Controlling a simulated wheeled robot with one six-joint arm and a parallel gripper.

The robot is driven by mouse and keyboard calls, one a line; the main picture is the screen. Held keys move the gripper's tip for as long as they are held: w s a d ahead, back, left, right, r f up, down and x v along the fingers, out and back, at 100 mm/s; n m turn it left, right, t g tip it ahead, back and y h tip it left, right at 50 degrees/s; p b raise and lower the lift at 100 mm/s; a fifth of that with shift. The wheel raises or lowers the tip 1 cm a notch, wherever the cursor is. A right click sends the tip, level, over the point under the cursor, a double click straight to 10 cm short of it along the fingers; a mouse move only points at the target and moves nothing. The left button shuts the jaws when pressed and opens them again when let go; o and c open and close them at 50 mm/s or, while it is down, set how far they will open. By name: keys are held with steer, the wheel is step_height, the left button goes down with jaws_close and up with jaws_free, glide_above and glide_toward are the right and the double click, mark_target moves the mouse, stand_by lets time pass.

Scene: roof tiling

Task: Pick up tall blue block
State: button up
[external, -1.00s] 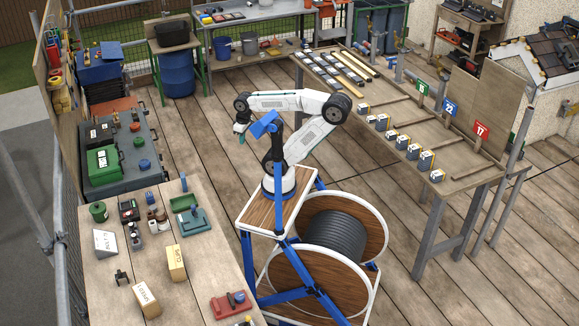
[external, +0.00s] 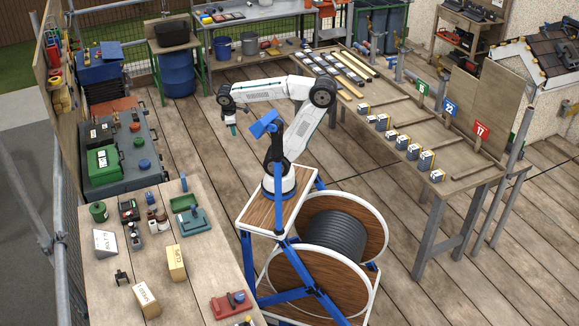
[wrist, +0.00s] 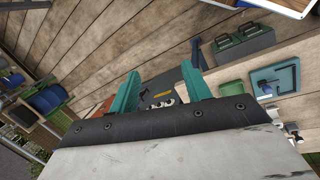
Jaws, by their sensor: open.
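A small upright dark blue piece (external: 183,184), which looks like the tall blue block, stands at the far edge of the near left workbench in the external view. I cannot make it out for sure in the wrist view. My gripper (external: 232,130) is in the air left of my base, above the deck and beyond that bench, well apart from the blue piece. In the wrist view its two teal fingers (wrist: 160,75) are spread, with nothing held between them.
The near workbench (external: 205,275) carries a green tray (external: 184,202), a teal tray (external: 194,221), yellow boxes and a red holder (external: 233,304). A grey chest with a green case (external: 103,160) stands behind it. Open deck lies under my arm.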

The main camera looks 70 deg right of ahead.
steer(key=w+a+n+h, duration=0.2)
steer(key=w+n+h, duration=0.1)
steer(key=w+n, duration=0.25)
steer(key=n+t+h, duration=0.5)
steer(key=n+t, duration=0.2)
steer(key=n, duration=0.7)
glide_above(183, 175)
steer(key=s+a, duration=0.3)
steer(key=a, duration=0.1)
steer(key=shift+n+t, duration=0.35)
steer(key=shift+t, duration=0.15)
steer(key=f, duration=2.1)
steer(key=shift+a+f, duration=0.25)
steer(key=shift+f, duration=0.15)
steer(key=shift+d+f, duration=0.2)
steer(key=shift+f, duration=0.1)
steer(key=x, duration=0.7)
steer(key=shift+w+d, duration=0.1)
steer(key=shift+w, duration=0.1)
jaws_close()
